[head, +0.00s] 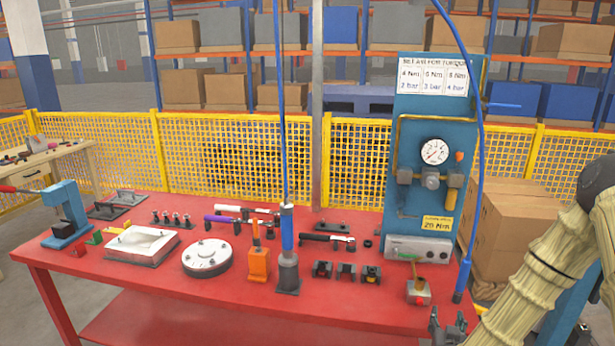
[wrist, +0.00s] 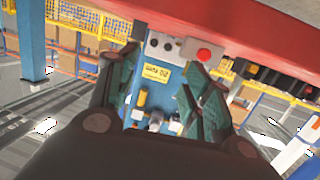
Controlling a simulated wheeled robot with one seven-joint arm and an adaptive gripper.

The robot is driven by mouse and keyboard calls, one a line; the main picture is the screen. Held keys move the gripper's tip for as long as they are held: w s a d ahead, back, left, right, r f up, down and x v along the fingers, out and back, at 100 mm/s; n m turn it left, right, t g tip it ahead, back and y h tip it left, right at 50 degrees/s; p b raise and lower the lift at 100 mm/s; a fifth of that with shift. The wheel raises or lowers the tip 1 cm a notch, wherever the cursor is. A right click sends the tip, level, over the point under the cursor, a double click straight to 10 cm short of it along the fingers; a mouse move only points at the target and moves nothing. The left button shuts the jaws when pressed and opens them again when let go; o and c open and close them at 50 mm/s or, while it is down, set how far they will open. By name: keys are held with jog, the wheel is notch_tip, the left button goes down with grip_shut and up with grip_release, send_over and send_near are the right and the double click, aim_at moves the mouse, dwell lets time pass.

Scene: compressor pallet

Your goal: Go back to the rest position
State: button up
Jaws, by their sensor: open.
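My gripper (head: 447,326) shows at the lower right of the head view, near the front right edge of the red table (head: 235,296). Its lower part is cut off by the picture edge. In the wrist view my gripper (wrist: 163,88) has its two teal-padded fingers spread apart, with nothing held between them. The blue panel (wrist: 180,102) with its yellow label shows beyond the gap, upside down. My arm comes in from the right of the head view.
The blue panel (head: 398,150) with a gauge (head: 434,151) stands at the table's right rear. A blue screwdriver (head: 287,235) hangs on a hose into a grey holder (head: 288,272). A small box with a lever (head: 418,292) stands near the gripper. Cardboard boxes (head: 515,225) stand behind my arm.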

jog(key=s+a+f+n+g+y, duration=0.2)
jog(key=s+a+f+g+y, duration=0.15)
jog(key=s+a+f, duration=0.45)
jog(key=s+a+f+n+g+y, duration=0.15)
jog(key=s+a+f+g, duration=0.35)
jog(key=s+f, duration=0.5)
jog(key=s+a+f+g, duration=0.2)
jog(key=s+g, duration=0.1)
jog(key=s, duration=0.8)
jog(key=s+a+f+g+y, duration=0.1)
jog(key=s+a+f+g, duration=0.2)
jog(key=s, duration=0.8)
jog(key=shift+s+f, duration=0.15)
jog(key=shift+f, duration=0.15)
